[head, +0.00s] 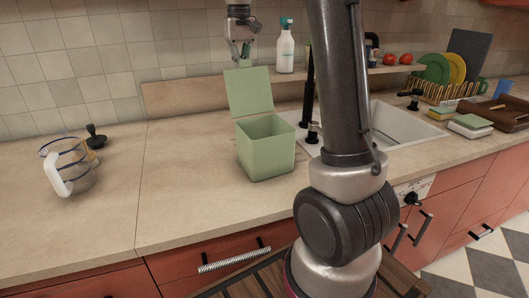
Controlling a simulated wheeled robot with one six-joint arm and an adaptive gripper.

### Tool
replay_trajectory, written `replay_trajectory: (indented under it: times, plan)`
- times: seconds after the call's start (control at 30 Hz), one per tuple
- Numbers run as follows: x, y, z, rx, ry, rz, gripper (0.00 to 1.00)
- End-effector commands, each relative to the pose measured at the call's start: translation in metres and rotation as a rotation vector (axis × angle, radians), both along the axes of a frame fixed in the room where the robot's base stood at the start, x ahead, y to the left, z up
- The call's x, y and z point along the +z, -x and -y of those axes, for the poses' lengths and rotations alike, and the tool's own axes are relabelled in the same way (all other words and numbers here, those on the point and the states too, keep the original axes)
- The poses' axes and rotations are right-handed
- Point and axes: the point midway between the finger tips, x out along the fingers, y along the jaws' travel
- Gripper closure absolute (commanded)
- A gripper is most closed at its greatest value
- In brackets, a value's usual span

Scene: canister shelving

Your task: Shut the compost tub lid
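The compost tub (266,158) is a light green square box in the head view, standing on the counter left of my arm. Its lid (249,92) is open, hinged at the back rim and standing up, leaning slightly backward. The inside of the tub shows. My gripper (243,57) is above the top edge of the lid, pointing down. Its fingers are small in the view, and I cannot tell how far apart they are. I cannot tell whether they touch the lid.
A spray bottle (286,48) stands on the back ledge right of my gripper. The sink (390,127) lies right of the tub, partly behind my arm. A glass jug (68,168) stands at the left. The counter between jug and tub is clear.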

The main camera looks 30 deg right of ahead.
Motion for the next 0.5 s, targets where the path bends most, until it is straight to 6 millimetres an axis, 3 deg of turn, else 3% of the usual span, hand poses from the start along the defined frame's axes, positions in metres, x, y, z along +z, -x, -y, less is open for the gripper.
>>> replay_trajectory:
  times: [0.5]
  plan:
    - [0.0045, 0.0093, -0.0011, 0.000, 0.000, 0.001, 1.00]
